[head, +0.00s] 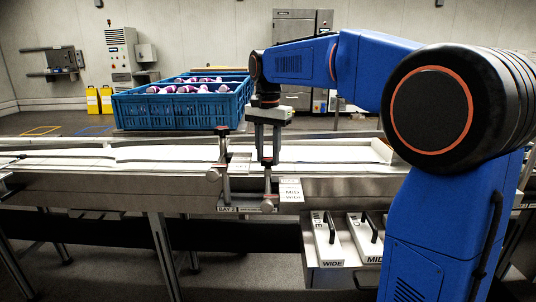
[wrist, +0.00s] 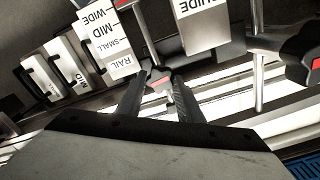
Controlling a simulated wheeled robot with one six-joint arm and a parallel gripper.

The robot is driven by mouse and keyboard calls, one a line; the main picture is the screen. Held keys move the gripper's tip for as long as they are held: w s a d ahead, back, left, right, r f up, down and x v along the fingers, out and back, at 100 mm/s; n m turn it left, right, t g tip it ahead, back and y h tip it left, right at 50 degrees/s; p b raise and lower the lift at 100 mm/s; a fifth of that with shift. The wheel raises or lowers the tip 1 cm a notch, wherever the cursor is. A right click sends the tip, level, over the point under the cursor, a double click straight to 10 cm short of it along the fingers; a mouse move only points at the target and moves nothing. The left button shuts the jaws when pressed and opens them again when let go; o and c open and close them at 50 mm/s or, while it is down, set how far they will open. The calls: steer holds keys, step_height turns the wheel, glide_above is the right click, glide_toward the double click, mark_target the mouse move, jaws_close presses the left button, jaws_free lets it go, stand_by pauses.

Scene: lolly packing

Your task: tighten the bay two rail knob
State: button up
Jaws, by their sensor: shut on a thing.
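My gripper (head: 267,160) points down over the bay two bracket on the near edge of the conveyor. In the wrist view its two dark fingers (wrist: 160,78) are closed around a small grey knob with a red mark (wrist: 161,85), which I take as the rail knob. The fingers hide the knob's sides, and I cannot tell how tight it is. The bay label plate (head: 230,209) sits below on the frame. A scale card (wrist: 108,42) reading wide, mid, small and rail lies beside the knob.
Another dark knob with a red mark (wrist: 304,56) stands close on the right in the wrist view. An upright post (head: 223,155) stands left of my gripper. A blue crate (head: 175,112) of wrapped lollies stands behind the belt. Handled blocks marked wide (head: 327,243) and mid (head: 365,248) lie below.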

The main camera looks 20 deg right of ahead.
mark_target(268, 159)
steer(key=shift+m, duration=0.7)
steer(key=o, duration=1.1)
steer(key=shift+c, duration=0.2)
step_height(268, 159, up, 18)
steer(key=shift+f, duration=0.25)
